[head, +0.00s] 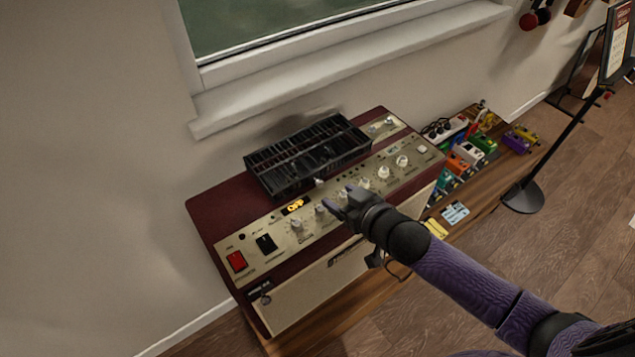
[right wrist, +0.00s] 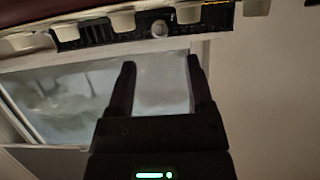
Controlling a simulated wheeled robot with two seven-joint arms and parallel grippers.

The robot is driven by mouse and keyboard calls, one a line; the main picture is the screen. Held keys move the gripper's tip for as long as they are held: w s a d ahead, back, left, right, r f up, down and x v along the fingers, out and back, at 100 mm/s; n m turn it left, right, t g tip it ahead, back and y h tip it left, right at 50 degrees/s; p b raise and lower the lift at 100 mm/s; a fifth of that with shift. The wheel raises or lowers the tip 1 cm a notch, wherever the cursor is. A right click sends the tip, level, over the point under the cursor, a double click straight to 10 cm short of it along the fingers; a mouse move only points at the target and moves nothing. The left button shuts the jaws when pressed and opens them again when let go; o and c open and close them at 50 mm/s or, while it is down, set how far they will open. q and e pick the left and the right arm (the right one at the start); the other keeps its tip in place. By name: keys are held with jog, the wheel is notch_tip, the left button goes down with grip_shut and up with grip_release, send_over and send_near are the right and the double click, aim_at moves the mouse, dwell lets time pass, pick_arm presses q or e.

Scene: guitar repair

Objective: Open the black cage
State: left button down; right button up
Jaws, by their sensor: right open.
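The black cage (head: 307,155) is a slatted, box-like cover on top of a dark red amplifier (head: 215,207). It looks shut, and a small light knob (head: 319,183) shows at its front edge. In the right wrist view part of the black cage (right wrist: 100,32) shows at the top, behind a row of pale knobs. My right gripper (head: 338,201) is in front of the cage, over the amplifier's control panel, apart from the cage. Its two fingers (right wrist: 160,66) are spread with nothing between them. My left gripper is not in view.
The panel has several knobs, a red switch (head: 236,261) and a lit orange display (head: 295,206). Colourful pedals (head: 467,152) crowd the wooden bench to the right. A window sill (head: 340,65) is behind the amplifier. A black stand (head: 523,197) is at the far right.

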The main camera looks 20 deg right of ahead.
aim_at(321, 185)
jog(key=b+x, duration=0.1)
jog(key=x, duration=0.4)
jog(key=shift+f, duration=0.15)
jog(key=shift+w+a+f, duration=0.1)
jog(key=shift+w+a, duration=0.1)
jog(key=shift+w, duration=0.25)
jog(key=c, duration=0.8)
grip_shut()
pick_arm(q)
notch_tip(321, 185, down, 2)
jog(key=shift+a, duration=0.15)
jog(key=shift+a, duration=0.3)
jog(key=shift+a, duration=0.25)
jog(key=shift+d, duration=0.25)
